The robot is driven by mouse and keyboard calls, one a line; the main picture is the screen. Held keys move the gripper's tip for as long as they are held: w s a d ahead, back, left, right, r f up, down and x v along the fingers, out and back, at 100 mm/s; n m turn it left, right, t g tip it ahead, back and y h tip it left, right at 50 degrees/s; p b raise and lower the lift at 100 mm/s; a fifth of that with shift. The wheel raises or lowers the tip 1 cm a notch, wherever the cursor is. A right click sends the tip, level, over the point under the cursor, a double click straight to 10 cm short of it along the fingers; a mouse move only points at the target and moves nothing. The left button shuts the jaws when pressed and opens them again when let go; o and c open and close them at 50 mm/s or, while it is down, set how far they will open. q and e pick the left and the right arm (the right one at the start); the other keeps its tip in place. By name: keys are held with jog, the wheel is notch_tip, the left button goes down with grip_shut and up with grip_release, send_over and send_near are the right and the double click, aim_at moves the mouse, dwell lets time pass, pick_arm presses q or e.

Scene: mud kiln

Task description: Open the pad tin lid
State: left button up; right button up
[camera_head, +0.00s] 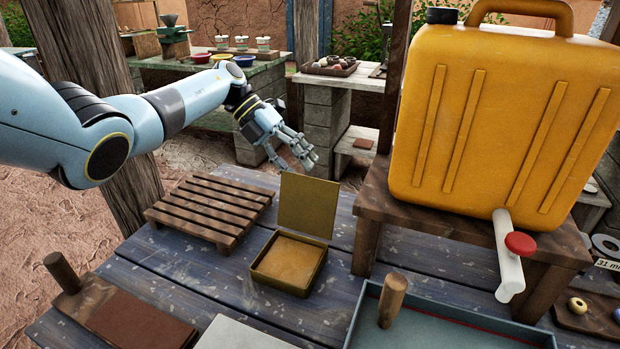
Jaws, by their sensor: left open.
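The pad tin (289,264) is a small square olive-brass tin on the blue-grey plank table. Its lid (308,205) stands upright along the tin's back edge, so the tin is open. A flat tan-orange pad (288,261) shows inside. My left gripper (300,158) is in the air behind and above the lid's top edge, with its fingers apart and nothing seen between them. It looks clear of the lid, though the exact gap is hard to judge. My right gripper is not in view.
A wooden slatted rack (210,207) lies left of the tin. A large yellow jerrycan (500,120) with a red-knobbed tap stands on a wooden stand at right. A blue-grey tray (440,325) with a wooden-handled tool (392,300) is at the front.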

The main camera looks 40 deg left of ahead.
pick_arm(q)
jog(key=v, duration=0.6)
jog(key=shift+a+r, duration=0.25)
jog(key=shift+r, duration=0.05)
